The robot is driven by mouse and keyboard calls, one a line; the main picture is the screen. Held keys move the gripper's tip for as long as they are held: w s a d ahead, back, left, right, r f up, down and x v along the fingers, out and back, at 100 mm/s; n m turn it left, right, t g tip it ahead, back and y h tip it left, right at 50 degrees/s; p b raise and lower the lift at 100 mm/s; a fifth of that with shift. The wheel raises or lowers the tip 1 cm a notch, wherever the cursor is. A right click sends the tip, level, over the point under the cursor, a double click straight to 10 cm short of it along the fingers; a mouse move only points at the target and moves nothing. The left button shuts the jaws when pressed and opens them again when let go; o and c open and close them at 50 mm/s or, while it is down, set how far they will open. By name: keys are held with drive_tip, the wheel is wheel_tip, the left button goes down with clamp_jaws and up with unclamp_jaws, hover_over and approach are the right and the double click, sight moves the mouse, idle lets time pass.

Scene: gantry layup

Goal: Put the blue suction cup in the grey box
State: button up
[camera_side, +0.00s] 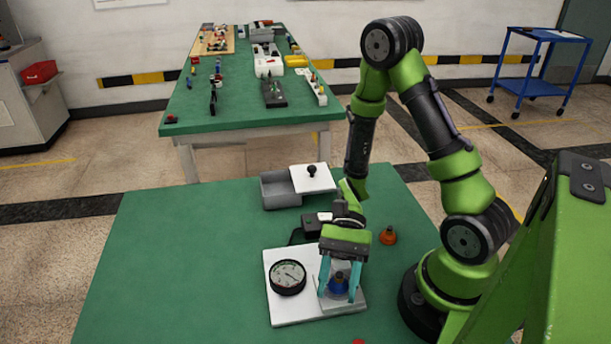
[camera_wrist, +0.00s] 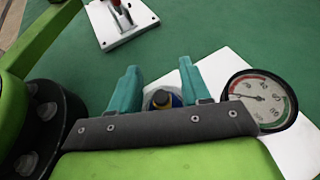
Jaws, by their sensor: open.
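The blue suction cup (camera_side: 338,283) stands on the white board (camera_side: 290,312), on a grey or clear base that I cannot make out well. My gripper (camera_side: 340,285) is open and low over the board, with its teal fingers on either side of the cup. In the wrist view the blue cup (camera_wrist: 163,99) shows between the two fingers (camera_wrist: 157,92), partly hidden by the gripper body. The grey box (camera_side: 280,190) stands behind on the green table, with a white lid with a black knob (camera_side: 312,178) at its right, partly over it.
A round gauge (camera_side: 287,277) lies on the board, left of my gripper. An orange object (camera_side: 388,235) stands to the right. A dark device (camera_side: 312,226) sits behind the board. The table's left side is clear.

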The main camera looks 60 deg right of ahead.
drive_tip(key=shift+f, duration=0.15)
drive_tip(key=r+v, duration=0.1)
drive_tip(key=v, duration=1.6)
drive_tip(key=a+r+n+t+h, duration=0.3)
drive_tip(key=r+n+t+h, duration=0.1)
drive_tip(key=r+t+h, duration=0.1)
drive_tip(key=a+r+n+t+h, duration=0.4)
drive_tip(key=r+n+t+h, duration=0.1)
drive_tip(key=r, duration=0.3)
drive_tip(key=shift+a+t+h, duration=0.3)
drive_tip(key=shift+a+t, duration=0.05)
drive_tip(key=shift+t, duration=0.35)
drive_tip(key=shift+o, duration=0.3)
drive_tip(key=shift+w+a+r+n+t, duration=0.15)
drive_tip(key=shift+r+n+t, duration=0.25)
drive_tip(key=shift+r, duration=0.2)
drive_tip(key=shift+f, duration=0.1)
